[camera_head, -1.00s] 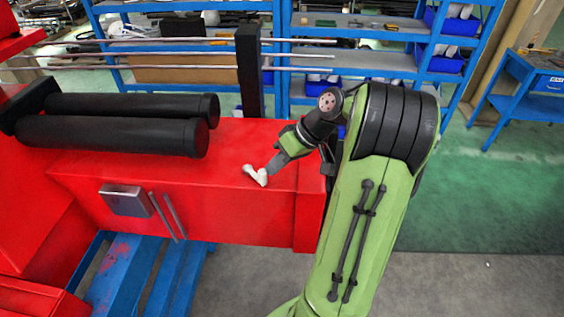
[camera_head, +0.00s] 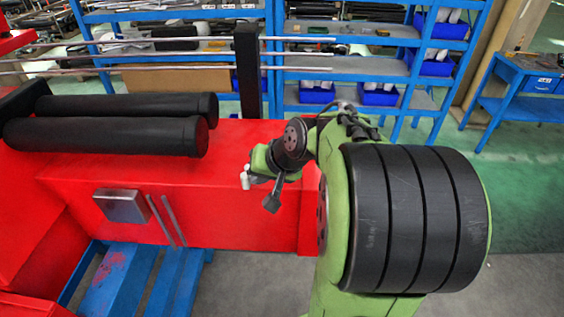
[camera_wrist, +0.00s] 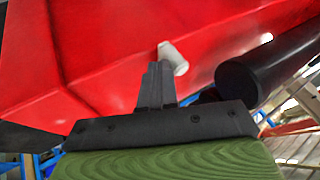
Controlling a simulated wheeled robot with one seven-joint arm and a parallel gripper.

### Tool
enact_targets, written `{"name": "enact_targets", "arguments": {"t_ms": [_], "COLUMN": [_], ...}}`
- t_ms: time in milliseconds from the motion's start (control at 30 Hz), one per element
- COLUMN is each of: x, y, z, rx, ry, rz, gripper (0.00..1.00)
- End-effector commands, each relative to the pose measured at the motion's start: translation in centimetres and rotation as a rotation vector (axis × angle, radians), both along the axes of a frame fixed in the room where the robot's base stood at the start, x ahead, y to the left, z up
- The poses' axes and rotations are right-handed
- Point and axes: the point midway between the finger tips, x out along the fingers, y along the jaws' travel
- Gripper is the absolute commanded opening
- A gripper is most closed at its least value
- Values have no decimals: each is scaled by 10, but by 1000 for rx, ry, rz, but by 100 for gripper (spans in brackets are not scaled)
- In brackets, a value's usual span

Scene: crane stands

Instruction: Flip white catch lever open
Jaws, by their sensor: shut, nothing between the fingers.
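The white catch lever (camera_head: 246,182) is on the red machine body, near its right end, in the head view. My gripper's green body is just right of it and hides part of the lever there. In the wrist view the lever (camera_wrist: 173,57) shows as a short, tilted white piece against the red surface. My gripper (camera_wrist: 158,68) is shut and empty, its dark fingers pressed together. In that view the fingertips overlap or lie right beside the lever's lower left side. I cannot tell whether they touch it.
Black cylinders (camera_head: 105,137) lie on the red machine (camera_head: 225,215) at left; one end (camera_wrist: 238,82) shows at right in the wrist view. A black post (camera_head: 248,70) stands behind. Blue shelves (camera_head: 350,67) are at the back. Green floor (camera_head: 520,200) is open at right.

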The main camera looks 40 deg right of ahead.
Motion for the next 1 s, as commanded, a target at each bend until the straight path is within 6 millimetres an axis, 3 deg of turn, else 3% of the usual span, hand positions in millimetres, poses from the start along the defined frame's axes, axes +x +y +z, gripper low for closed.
{"name": "enact_targets", "arguments": {"t_ms": [1000], "x": [6], "y": [8], "z": [0], "rx": [2], "ry": [1], "rz": [10], "gripper": [0]}}
